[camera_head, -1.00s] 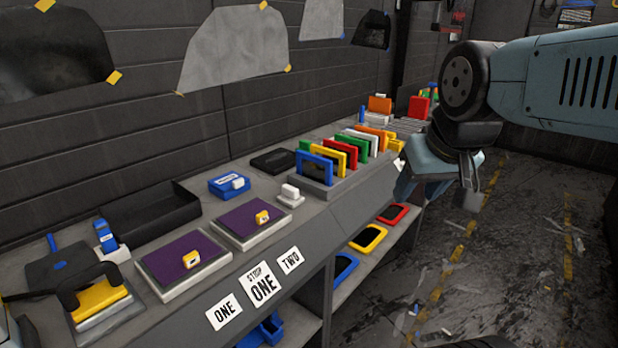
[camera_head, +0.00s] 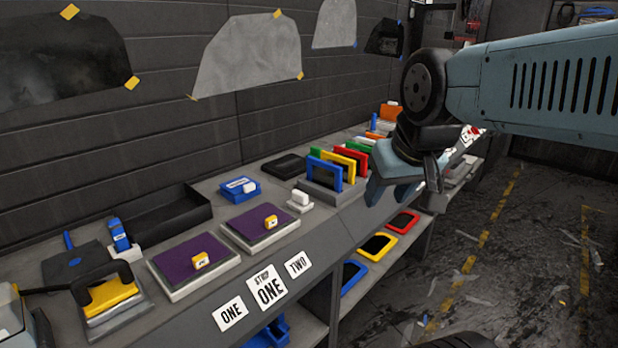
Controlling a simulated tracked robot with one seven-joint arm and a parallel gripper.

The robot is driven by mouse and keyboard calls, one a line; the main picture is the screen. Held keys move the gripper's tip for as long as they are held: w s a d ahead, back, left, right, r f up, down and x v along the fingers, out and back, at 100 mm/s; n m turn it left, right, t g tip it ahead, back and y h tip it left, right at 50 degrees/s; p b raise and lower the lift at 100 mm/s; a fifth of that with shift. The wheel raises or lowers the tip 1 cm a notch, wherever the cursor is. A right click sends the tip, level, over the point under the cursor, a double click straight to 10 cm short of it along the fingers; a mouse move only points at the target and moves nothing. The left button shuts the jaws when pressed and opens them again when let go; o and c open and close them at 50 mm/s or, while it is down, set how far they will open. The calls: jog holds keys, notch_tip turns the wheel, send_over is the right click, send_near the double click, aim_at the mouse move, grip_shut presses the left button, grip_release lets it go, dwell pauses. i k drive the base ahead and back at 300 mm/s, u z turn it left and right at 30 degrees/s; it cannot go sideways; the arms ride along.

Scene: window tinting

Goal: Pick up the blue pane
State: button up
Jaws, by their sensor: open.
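A blue-framed pane (camera_head: 326,171) with a dark centre stands upright at the near end of a rack (camera_head: 318,190) on the bench. Yellow, red and green framed panes stand behind it, partly hidden by my arm. Another blue-framed pane (camera_head: 352,277) lies flat on the lower shelf at its near end. My gripper (camera_head: 385,195) is open and empty, in front of the bench edge, to the right of the rack and apart from the upright blue pane. It hides the far part of the rack.
A yellow-framed pane (camera_head: 377,246) and a red-framed pane (camera_head: 403,223) lie on the lower shelf. Purple pads (camera_head: 187,256), a blue box (camera_head: 240,189) and a black tray (camera_head: 150,222) occupy the bench's left part. The floor to the right has scattered scraps.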

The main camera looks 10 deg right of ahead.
aim_at(328, 175)
jog(key=i, duration=0.9)
jog(key=z, duration=0.05)
